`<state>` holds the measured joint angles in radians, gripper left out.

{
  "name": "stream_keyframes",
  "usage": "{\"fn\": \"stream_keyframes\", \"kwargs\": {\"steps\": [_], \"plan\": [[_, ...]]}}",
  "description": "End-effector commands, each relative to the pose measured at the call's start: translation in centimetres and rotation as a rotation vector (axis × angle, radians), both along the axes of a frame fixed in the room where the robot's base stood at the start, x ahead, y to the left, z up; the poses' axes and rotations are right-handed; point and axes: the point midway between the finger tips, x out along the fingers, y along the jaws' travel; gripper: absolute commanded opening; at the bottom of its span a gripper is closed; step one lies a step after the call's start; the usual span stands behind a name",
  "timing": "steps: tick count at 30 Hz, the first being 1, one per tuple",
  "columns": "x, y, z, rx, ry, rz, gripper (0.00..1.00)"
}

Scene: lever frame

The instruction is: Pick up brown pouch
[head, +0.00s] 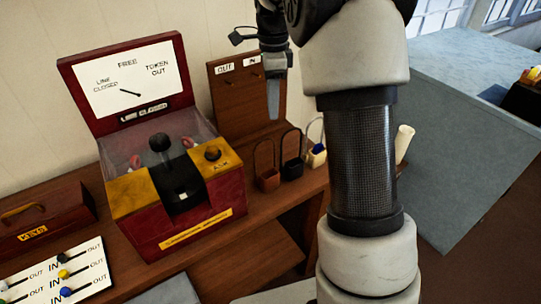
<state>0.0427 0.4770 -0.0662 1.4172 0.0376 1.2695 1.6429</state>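The brown pouch (268,180) is a small brown open-topped holder with a tall loop handle. It stands upright on the wooden counter, right of the red machine, at the left end of a short row of pouches. My gripper (273,108) hangs above the row, in front of the wooden board, with a grey fingertip pointing down. It is apart from the brown pouch and above it in the picture. Nothing shows held in it, but its fingers are seen edge-on and their gap cannot be made out.
A black pouch (292,169) and a pouch with blue and cream parts (316,155) stand close to the right. The red and yellow machine (190,228) is close on the left. The wooden OUT/IN board (232,105) rises behind. My arm hides the counter farther right.

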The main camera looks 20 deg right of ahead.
Motion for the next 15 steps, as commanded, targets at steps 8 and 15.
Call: {"fn": "stream_keyframes", "kwargs": {"steps": [8, 15], "plan": [[0.4, -0.1, -4.0, -0.001, 0.016, -0.047, 0.28], [0.2, -0.1, -9.3, -0.001, 0.016, -0.047, 0.28]]}}
